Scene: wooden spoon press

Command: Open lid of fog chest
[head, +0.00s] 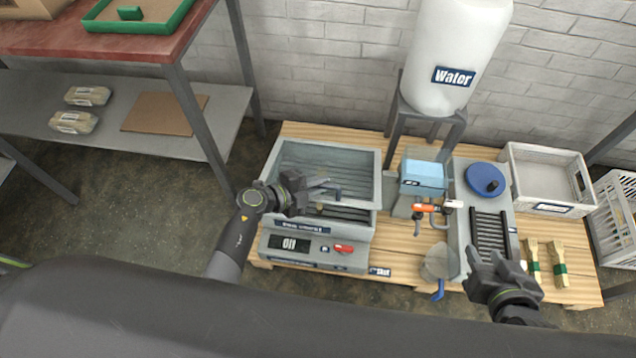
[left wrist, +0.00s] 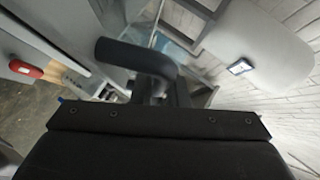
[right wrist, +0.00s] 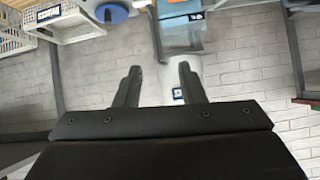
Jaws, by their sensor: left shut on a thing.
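The fog chest (head: 365,229) is a grey box on the wooden pallet, with a display and a red switch on its front. Its lid (head: 378,185) is a grey frame with a clear pane. The lid's front edge seems raised, with dark slats showing below it; how far is hard to tell. My left gripper (head: 318,190) is shut on the lid's dark bar handle (left wrist: 135,55), which shows close up in the left wrist view. My right gripper (head: 487,262) is open and empty over the pallet's right part; its spread fingers show in the right wrist view (right wrist: 158,88).
A white water tank (head: 455,50) stands on a frame behind. A blue-topped box (head: 422,178), a roller unit with a blue disc (head: 487,180), a grey crate (head: 548,170) and two brushes (head: 545,262) crowd the right side. A shelf table (head: 130,45) stands at left.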

